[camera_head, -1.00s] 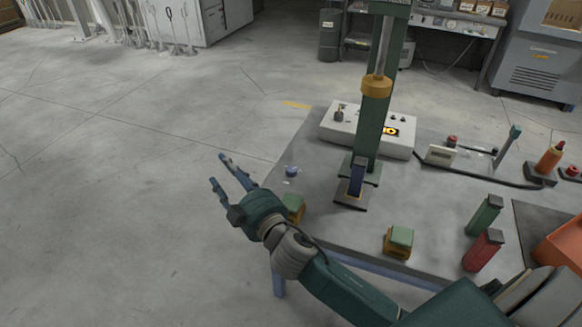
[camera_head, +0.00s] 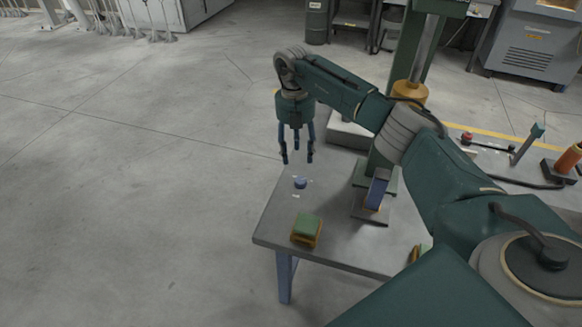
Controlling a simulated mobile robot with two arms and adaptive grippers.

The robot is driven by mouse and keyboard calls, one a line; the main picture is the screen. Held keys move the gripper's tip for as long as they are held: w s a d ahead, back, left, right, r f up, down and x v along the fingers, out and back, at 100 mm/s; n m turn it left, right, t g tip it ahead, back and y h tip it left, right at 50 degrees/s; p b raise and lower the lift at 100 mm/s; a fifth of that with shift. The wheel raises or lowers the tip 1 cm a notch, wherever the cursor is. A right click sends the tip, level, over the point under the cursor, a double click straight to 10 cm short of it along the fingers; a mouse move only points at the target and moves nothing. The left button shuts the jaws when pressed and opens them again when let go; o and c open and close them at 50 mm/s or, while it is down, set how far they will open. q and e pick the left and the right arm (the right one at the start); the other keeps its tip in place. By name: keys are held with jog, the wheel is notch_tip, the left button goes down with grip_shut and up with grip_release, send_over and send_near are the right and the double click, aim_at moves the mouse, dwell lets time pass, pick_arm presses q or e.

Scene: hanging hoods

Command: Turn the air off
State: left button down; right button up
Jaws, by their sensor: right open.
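A small blue knob (camera_head: 300,183) stands on the grey table top near its left edge, with small white labels beside it. It may be the air control; its setting is too small to read. My right gripper (camera_head: 297,158) points down just above and behind the knob in the picture. Its dark fingers are spread and empty, and it looks apart from the knob. My left gripper is not in view.
A green and yellow block (camera_head: 307,230) sits in front of the knob. A green press column (camera_head: 414,50) with a blue part (camera_head: 377,188) at its base stands to the right. My right arm hides much of the table's right side. Open floor lies left.

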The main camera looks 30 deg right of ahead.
jog(key=p, duration=0.1)
send_over(300, 180)
notch_tip(300, 180, down, 4)
jog(key=shift+s+f, duration=0.1)
notch_tip(300, 180, down, 3)
jog(key=shift+f+p, duration=0.2)
jog(key=shift+p, duration=0.2)
notch_tip(300, 180, down, 2)
jog(key=shift+f, duration=0.2)
jog(key=shift+c, duration=0.8)
jog(key=c, duration=0.9)
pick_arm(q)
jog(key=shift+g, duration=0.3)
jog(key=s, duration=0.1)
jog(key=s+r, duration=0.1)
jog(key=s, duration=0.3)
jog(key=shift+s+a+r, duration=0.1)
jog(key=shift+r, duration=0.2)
pick_arm(e)
jog(key=shift+c, duration=0.5)
